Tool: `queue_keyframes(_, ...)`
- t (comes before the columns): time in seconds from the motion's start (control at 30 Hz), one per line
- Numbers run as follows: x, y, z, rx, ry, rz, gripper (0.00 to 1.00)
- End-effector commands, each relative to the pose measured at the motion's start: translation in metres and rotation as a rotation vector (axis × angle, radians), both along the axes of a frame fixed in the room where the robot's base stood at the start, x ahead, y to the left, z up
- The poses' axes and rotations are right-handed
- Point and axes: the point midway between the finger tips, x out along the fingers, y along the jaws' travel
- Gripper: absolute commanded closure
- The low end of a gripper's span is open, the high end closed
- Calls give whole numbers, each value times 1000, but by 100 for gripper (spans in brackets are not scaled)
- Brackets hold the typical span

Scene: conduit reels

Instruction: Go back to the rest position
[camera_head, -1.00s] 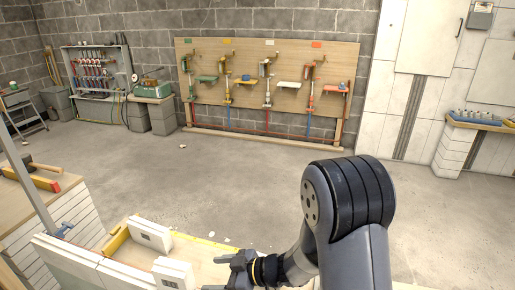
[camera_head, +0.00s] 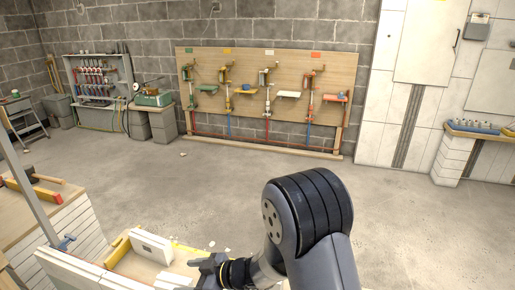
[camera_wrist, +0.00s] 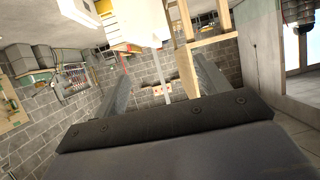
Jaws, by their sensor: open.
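My gripper (camera_head: 207,266) is at the bottom of the head view, low over the near bench, with my dark arm bent behind it. In the wrist view its two grey fingers (camera_wrist: 165,90) stand wide apart, and nothing shows between them but the room behind. It is open and empty. In the head view the fingertips are small and partly cut by the frame edge.
A near bench (camera_head: 190,250) bears a white box (camera_head: 152,247) and a yellow level (camera_head: 117,252), left of my gripper. A wooden board (camera_head: 300,75) with several coloured reel fittings stands at the back wall. The concrete floor (camera_head: 220,185) between is mostly clear.

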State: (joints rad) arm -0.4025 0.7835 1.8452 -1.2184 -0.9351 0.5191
Motion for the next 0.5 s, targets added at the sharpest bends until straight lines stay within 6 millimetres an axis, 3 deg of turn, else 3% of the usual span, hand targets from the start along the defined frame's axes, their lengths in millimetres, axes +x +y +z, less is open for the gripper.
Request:
queue_keyframes(0.03, 0, 0, 12, 0, 0, 0, 30)
queue_keyframes(0.2, 0, 0, 28, 0, 0, 0, 30)
queue_keyframes(0.5, 0, 0, 36, 0, 0, 0, 30)
